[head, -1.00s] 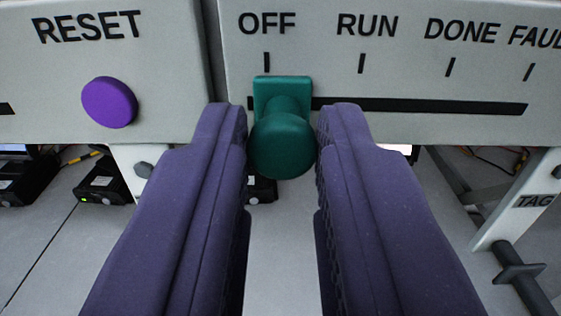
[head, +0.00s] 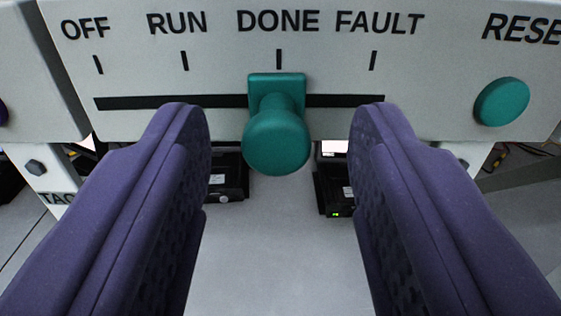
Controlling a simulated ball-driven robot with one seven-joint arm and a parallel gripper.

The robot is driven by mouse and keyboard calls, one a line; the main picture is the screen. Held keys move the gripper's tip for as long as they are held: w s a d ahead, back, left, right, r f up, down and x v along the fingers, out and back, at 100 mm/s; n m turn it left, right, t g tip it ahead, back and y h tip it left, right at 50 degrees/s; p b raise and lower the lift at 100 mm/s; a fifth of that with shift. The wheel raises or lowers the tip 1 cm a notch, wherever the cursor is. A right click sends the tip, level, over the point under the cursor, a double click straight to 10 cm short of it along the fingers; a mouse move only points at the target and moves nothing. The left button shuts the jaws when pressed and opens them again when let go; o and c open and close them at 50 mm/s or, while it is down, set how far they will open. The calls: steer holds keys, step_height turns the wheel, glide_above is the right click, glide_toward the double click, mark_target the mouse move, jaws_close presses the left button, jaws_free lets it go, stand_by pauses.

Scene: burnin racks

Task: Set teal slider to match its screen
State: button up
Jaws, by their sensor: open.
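The teal slider (head: 276,140) has a round knob on a square base in a black horizontal slot (head: 215,101). Its base lines up with the tick under DONE (head: 278,21). The other marks on the panel are OFF (head: 85,29), RUN (head: 178,22) and FAULT (head: 379,22). My gripper (head: 280,125) is open, with one purple finger on each side of the knob and a clear gap on both sides. The slider's screen cannot be made out in this view.
A teal round button (head: 502,101) under a partly cut-off RESET label sits at the right of the panel. A purple button shows at the far left edge. Black boxes (head: 229,178) stand below and behind, with pale floor between them.

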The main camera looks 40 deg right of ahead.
steer(key=p+v, duration=0.1)
steer(key=v, duration=0.6)
steer(key=shift+s+a, duration=0.25)
